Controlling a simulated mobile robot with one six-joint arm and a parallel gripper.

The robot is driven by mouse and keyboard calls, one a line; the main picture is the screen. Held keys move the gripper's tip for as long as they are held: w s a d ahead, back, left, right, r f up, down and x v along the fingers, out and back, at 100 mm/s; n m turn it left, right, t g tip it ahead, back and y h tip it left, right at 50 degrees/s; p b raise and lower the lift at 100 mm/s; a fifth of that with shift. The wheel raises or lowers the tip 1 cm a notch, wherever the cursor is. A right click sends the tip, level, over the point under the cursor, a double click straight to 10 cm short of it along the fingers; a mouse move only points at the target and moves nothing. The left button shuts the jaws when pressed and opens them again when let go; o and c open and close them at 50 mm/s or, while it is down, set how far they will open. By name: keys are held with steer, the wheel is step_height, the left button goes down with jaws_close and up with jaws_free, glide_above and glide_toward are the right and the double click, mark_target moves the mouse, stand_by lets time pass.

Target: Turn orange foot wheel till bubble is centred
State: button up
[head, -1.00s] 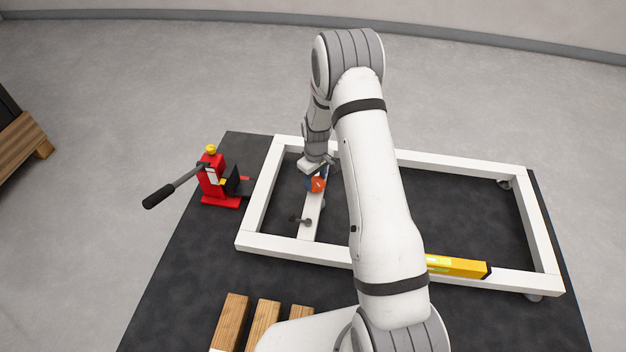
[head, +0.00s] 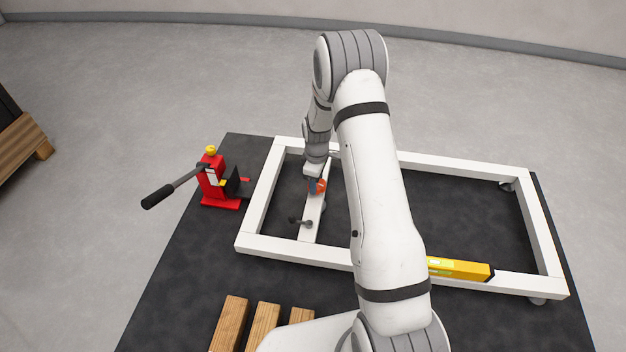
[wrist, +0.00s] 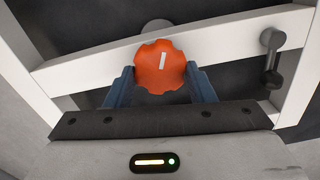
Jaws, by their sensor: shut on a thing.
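The orange foot wheel (wrist: 155,72) has a scalloped rim and a white mark on its face, tilted slightly right of upright in the wrist view. It sits on the white crossbar of the frame and also shows in the head view (head: 321,186), partly covered by my gripper. My gripper (wrist: 160,82) is shut on the wheel, a blue-grey finger on each side of it. The yellow spirit level (head: 459,268) lies on the near rail of the white frame (head: 530,225). My arm hides its left end, and its bubble is too small to read.
A dark crank handle (head: 298,221) stands on the crossbar nearer the camera. A red jack (head: 213,180) with a long lever stands left of the frame. Several wooden blocks (head: 262,325) lie at the front. The mat inside the frame's right part is clear.

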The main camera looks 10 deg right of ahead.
steer(key=shift+w+d+r, duration=0.25)
steer(key=shift+w+r, duration=0.05)
steer(key=shift+w, duration=0.05)
steer(key=o, duration=0.7)
steer(key=shift+o, duration=1.4)
steer(key=shift+s+f, duration=0.1)
steer(key=shift+f, duration=0.05)
steer(key=shift+s+a, duration=0.1)
step_height(320, 180, up, 8)
steer(key=shift+f+p, duration=0.1)
steer(key=shift+p, duration=0.4)
